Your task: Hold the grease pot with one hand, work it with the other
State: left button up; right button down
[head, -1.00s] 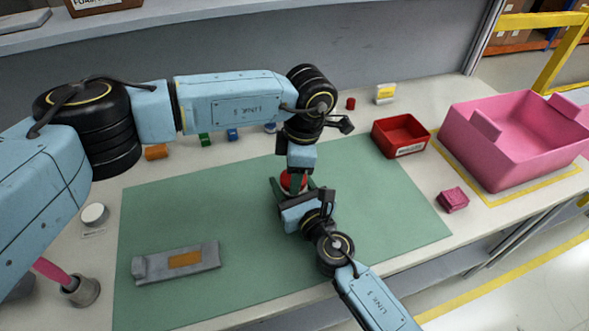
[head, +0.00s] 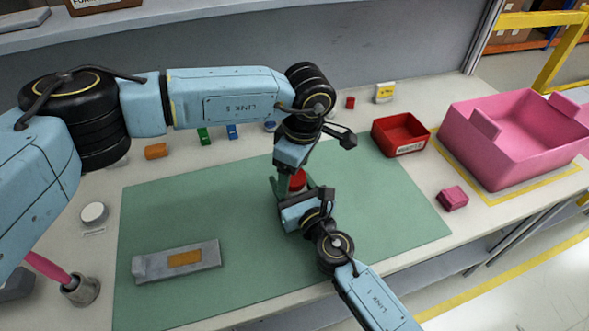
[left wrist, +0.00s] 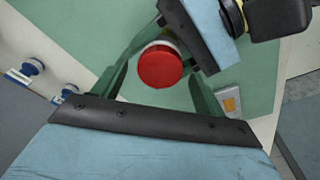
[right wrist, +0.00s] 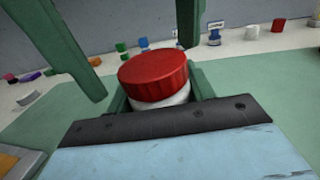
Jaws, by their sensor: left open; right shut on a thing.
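The grease pot has a red ribbed lid (head: 298,179) and a white body (right wrist: 165,101). It looks upright over the green mat (head: 240,245). My right gripper (right wrist: 160,95) is shut on the pot's white body, one finger on each side. My left gripper (left wrist: 168,70) is open above the pot, its two green fingers apart on either side of the red lid (left wrist: 160,66). In the right wrist view, the left fingers hang above the lid (right wrist: 154,74) with gaps visible. The pot's underside is hidden.
A grey plate with an orange patch (head: 150,266) lies on the mat's left. A red bin (head: 400,136), pink block (head: 453,198) and large pink crate (head: 515,140) stand right. Small coloured parts line the back. A white round item (head: 94,213) sits left.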

pick_arm(q)
notch_tip(320, 180, up, 4)
jog(key=shift+f, duration=0.1)
jog(key=shift+c, duration=0.4)
jog(key=n, duration=0.6)
jog(key=shift+s+d+r, duration=0.15)
jog(key=shift+d+r, duration=0.05)
jog(key=shift+r, duration=0.2)
jog(key=n, duration=0.4)
jog(key=r+n, duration=0.1)
jog(key=shift+n+h, duration=0.3)
jog(key=shift+n, duration=0.1)
jog(key=n, duration=0.5)
jog(key=shift+a+r+n+g, duration=0.1)
jog(key=shift+r+n+g, duration=0.2)
jog(key=shift+r+n, duration=0.1)
jog(key=n, duration=0.5)
jog(key=shift+w+a+r+h, duration=0.2)
jog(key=shift+a+r+h, duration=0.05)
jog(key=shift+h, duration=0.05)
jog(key=shift+f, duration=0.1)
